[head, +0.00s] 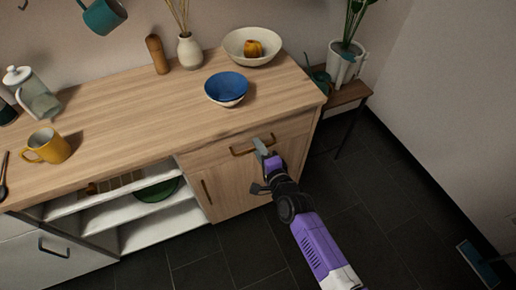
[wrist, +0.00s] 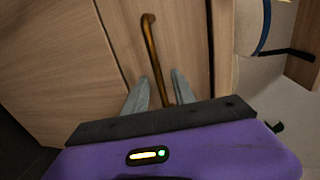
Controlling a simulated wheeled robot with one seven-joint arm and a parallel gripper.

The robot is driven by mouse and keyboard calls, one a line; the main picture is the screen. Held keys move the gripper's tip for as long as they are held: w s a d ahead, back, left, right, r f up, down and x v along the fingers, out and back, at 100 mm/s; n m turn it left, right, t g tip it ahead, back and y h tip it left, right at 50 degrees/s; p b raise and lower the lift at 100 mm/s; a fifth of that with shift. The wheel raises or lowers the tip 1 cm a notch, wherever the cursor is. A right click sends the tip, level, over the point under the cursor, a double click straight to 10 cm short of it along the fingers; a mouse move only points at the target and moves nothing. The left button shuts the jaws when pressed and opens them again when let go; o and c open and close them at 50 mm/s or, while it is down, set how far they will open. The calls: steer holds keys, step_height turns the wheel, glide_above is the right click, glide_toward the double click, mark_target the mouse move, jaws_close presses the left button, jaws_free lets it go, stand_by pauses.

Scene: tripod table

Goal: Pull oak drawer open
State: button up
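The oak drawer (head: 223,149) is at the top right of the wooden cabinet in the head view, its front flush with the cabinet. Its bar handle (head: 240,152) is brass-coloured and partly hidden by my gripper (head: 259,168). In the wrist view the handle (wrist: 151,45) runs down the drawer front (wrist: 112,22) and passes between the two grey fingertips of my gripper (wrist: 160,88). The fingers are apart, with a gap on each side of the bar. I cannot tell whether the fingertips reach past the bar in depth.
A cabinet door (head: 228,190) with an upright handle (head: 206,193) is below the drawer. A blue bowl (head: 227,87) and a cream bowl (head: 252,47) stand on the worktop (head: 150,105) above. A small side table (head: 345,94) with a plant is to the right.

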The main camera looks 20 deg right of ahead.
steer(key=shift+w+f, duration=0.1)
steer(key=shift+w, duration=0.3)
jaws_close()
stand_by(1.2)
